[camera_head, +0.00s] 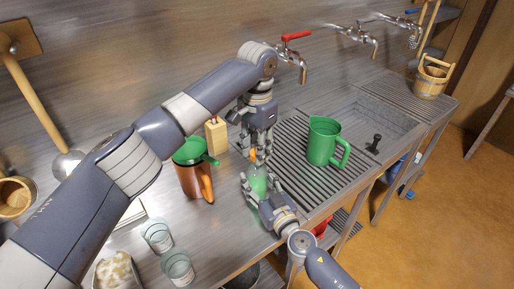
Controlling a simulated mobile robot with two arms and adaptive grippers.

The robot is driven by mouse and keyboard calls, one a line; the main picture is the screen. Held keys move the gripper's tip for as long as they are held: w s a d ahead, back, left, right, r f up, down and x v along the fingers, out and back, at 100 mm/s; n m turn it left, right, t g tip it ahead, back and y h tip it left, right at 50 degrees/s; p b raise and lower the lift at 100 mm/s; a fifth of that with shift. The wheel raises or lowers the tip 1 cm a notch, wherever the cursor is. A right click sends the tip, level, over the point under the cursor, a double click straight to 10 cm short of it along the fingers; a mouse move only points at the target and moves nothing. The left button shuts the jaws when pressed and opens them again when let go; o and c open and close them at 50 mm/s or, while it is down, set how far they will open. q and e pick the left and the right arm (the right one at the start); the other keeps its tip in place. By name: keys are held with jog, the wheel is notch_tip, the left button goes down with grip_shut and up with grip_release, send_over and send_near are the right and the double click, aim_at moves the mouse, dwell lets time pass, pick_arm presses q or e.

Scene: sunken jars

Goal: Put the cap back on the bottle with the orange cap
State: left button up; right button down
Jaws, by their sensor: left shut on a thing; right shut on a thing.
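A green bottle (258,183) stands upright near the front edge of the metal counter. My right gripper (257,193) comes in from the lower right and is shut on the bottle. The orange cap (253,155) shows at the top of the bottle, just under my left gripper (255,148). My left gripper points down from above and is shut on the orange cap. The cap is small here, and I cannot tell whether it touches the bottle's neck.
A brown jug with a green top (190,170) stands left of the bottle. A green pitcher (323,141) stands to the right on the ribbed drainboard (300,190). Two glasses (158,236) stand at the front left. A wooden block (216,135) is behind. Taps (297,50) line the wall.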

pick_arm(q)
jog(key=o, duration=1.3)
jog(key=shift+c, duration=0.2)
notch_tip(320, 180, up, 12)
pick_arm(e)
jog(key=c, duration=0.7)
grip_release()
